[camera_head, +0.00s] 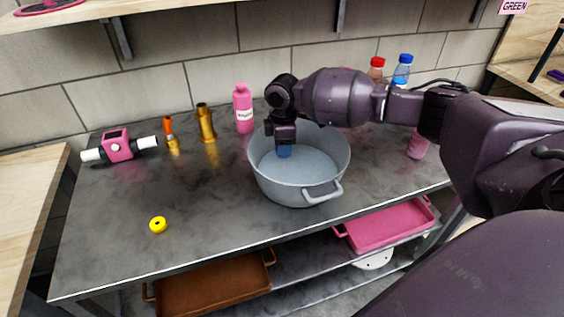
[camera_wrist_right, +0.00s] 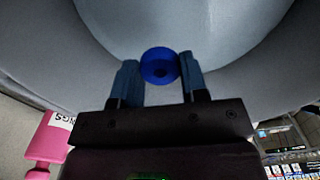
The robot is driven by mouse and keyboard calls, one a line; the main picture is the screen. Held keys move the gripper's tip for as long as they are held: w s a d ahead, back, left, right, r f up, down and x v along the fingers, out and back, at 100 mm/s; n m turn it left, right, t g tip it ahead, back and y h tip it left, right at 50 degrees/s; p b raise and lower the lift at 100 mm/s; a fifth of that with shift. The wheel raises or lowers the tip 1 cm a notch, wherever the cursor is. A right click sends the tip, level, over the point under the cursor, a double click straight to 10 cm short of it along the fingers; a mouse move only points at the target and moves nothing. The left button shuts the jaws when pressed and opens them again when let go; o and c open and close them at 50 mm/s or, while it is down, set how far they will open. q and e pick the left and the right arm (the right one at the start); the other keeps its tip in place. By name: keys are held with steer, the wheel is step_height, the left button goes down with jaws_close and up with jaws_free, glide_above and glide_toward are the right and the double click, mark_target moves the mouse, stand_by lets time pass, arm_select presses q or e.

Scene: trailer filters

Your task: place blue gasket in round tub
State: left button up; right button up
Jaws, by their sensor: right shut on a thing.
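The round tub (camera_head: 298,182) is grey with handles and stands on the dark metal table. My right gripper (camera_head: 284,147) reaches over the left part of the tub, pointing down. The blue gasket (camera_wrist_right: 159,66) is a small ring between the two fingertips of my right gripper (camera_wrist_right: 158,75) in the right wrist view. In that view the tub (camera_wrist_right: 200,25) fills the area behind the gasket. In the head view the gasket is hard to tell apart from the fingertips. Whether it touches the tub floor I cannot tell. My left gripper is not in view.
A yellow ring (camera_head: 158,225) lies at the table's front left. A pink bottle (camera_head: 243,108), brass fittings (camera_head: 206,122) and a pink-and-white device (camera_head: 118,146) stand at the back. Pink (camera_head: 390,226) and brown (camera_head: 215,289) trays sit on the shelf below. The table's left front is mostly clear.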

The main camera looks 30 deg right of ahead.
mark_target(283, 168)
step_height(283, 168, down, 6)
steer(key=shift+r+b, duration=0.15)
steer(key=shift+b, duration=0.4)
steer(key=shift+f, duration=0.2)
steer(key=shift+r, duration=0.1)
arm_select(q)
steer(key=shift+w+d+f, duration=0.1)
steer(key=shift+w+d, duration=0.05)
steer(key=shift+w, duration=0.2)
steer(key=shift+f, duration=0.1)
